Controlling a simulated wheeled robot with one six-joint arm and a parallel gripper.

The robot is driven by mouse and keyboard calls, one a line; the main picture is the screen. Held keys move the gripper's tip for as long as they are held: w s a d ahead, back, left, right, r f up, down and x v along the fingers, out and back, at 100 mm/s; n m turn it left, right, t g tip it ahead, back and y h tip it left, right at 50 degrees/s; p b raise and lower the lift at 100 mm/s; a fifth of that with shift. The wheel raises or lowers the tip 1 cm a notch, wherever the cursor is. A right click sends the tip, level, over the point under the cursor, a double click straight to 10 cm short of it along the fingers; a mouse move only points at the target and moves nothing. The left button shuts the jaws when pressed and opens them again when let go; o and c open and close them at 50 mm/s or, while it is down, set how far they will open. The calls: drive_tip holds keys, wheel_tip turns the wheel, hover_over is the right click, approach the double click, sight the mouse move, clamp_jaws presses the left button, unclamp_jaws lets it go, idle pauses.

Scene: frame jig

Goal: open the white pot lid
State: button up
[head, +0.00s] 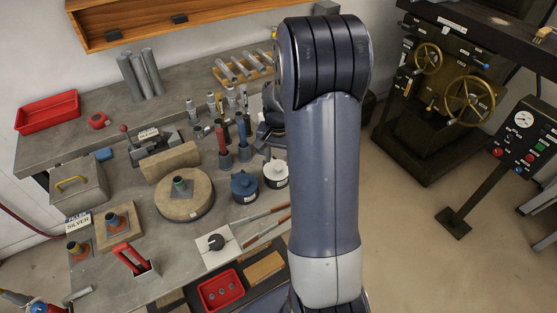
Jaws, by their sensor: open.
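The white pot (275,177) stands on the grey workbench, just left of my arm. Its lid (275,168) has a dark knob and appears to sit on the pot. The pot's right edge is close to or behind my arm in this view. My gripper (267,152) is partly hidden behind my arm, above and behind the white pot, and looks apart from it. The jaws are open, and I see nothing between them.
A blue pot (244,187) stands close to the left of the white pot. Upright tools in holders (222,150) crowd the area behind them. A round wooden block (184,196) lies farther left. Long red-handled rods (262,217) lie in front. Machines stand at right.

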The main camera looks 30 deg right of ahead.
sight(276, 166)
drive_tip(key=shift+f, duration=1.3)
drive_tip(key=shift+c, duration=0.5)
clamp_jaws()
